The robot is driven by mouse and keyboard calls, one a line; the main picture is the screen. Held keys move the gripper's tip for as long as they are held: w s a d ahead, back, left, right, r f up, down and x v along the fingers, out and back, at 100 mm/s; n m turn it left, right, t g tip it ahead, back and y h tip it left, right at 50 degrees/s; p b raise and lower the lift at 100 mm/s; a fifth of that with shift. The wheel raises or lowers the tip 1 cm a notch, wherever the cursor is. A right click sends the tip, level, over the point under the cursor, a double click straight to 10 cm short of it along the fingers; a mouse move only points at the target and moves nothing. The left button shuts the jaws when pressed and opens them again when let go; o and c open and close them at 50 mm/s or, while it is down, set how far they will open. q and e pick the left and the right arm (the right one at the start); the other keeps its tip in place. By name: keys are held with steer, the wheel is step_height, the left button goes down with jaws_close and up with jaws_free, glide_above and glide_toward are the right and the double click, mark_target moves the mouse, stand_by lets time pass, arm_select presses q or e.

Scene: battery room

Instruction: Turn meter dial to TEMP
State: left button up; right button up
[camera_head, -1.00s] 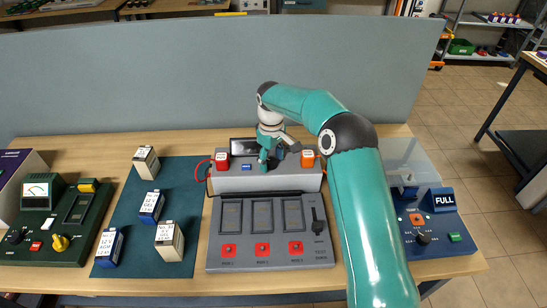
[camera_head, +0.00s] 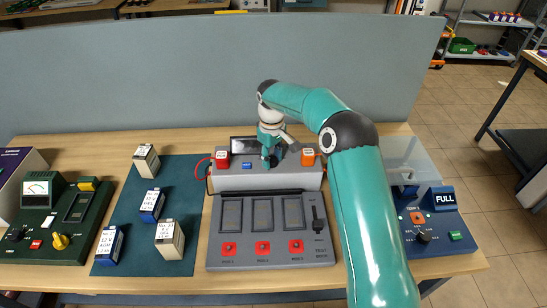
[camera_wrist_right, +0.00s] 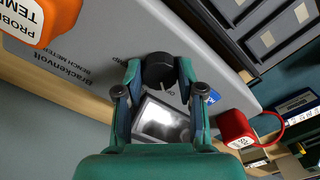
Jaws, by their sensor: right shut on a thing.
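The grey bench meter (camera_head: 232,184) stands at the back middle of the table. Its black dial (camera_wrist_right: 158,68) shows in the right wrist view, between the two fingers of my right gripper (camera_wrist_right: 160,78). The right gripper is shut on the dial; in the head view the gripper (camera_head: 268,160) hides it. A white pointer mark shows on the dial's near right side in the wrist view. An orange block marked PROBE TEMP (camera_wrist_right: 30,18) sits at one end of the meter; it also shows in the head view (camera_head: 308,157). The left gripper is not in view.
A red plug (camera_wrist_right: 236,128) with a red lead sits at the meter's other end. The meter's screen (camera_wrist_right: 162,122) lies close by the fingers. A grey charger (camera_head: 270,249) stands in front. Several batteries stand on a mat (camera_head: 182,172) at left.

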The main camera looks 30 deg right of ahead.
steer(key=m+b, duration=0.1)
steer(key=m, duration=0.4)
steer(key=m+b, duration=0.1)
steer(key=m, duration=1)
steer(key=shift+b, duration=0.4)
steer(key=m, duration=0.5)
steer(key=shift+d+m, duration=0.1)
steer(key=shift+m, duration=0.2)
steer(key=o, duration=1.1)
steer(key=shift+s, duration=0.1)
steer(key=shift+o, duration=0.2)
